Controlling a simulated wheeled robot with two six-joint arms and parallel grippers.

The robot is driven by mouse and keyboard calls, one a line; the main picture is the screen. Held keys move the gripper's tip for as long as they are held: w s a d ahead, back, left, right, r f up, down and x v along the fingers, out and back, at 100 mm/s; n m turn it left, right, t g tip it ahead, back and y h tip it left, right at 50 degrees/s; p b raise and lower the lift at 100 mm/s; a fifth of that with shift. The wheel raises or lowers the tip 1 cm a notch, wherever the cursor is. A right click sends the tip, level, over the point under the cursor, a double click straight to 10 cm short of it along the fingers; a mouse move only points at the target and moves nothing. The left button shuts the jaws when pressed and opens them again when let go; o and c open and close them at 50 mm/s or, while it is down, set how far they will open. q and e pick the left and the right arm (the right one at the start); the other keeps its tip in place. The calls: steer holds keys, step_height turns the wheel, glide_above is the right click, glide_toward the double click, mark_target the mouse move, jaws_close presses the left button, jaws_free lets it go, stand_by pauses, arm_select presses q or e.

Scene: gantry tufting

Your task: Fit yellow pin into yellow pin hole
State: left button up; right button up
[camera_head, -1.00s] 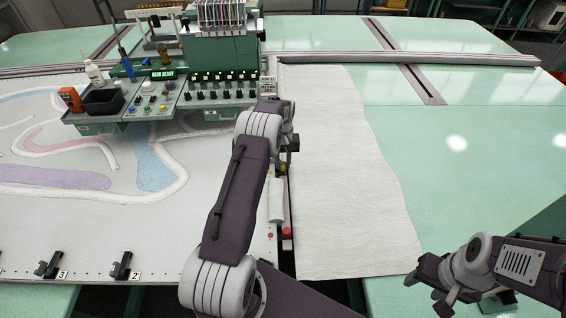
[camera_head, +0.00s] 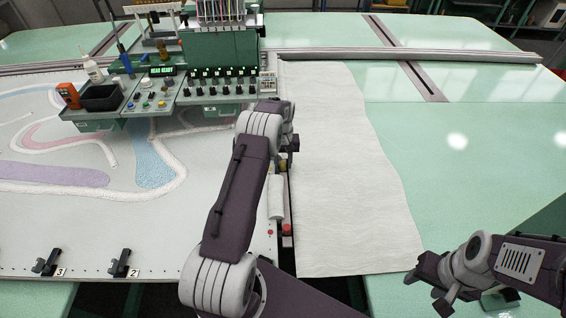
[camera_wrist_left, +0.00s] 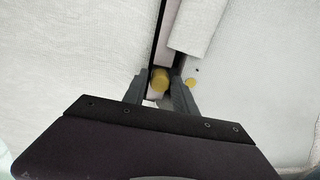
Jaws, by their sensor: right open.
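My left gripper (camera_wrist_left: 157,90) points at a narrow slot between two white surfaces. A yellow round piece (camera_wrist_left: 160,80), seemingly the yellow pin, shows between its two fingers. The right finger is close to it and a small gap shows at the left finger. I cannot tell whether the jaws grip it. A small yellow spot (camera_wrist_left: 190,82), perhaps the yellow pin hole, lies just right of the right finger. In the head view the left gripper (camera_head: 284,168) is small and partly hidden by my arm. My right gripper (camera_head: 436,284) is open and empty at the lower right.
A green control panel (camera_head: 218,88) with knobs stands behind my left arm. A white cloth sheet (camera_head: 345,180) lies right of the slot, with a pale tube (camera_head: 276,200) and red buttons along it. Black numbered clamps (camera_head: 122,262) line the front left edge. The green table (camera_head: 480,150) is clear.

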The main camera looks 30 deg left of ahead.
arm_select(q)
steer(key=shift+o, duration=0.7)
steer(key=shift+r, duration=0.1)
step_height(320, 180, up, 9)
steer(key=shift+b, duration=0.45)
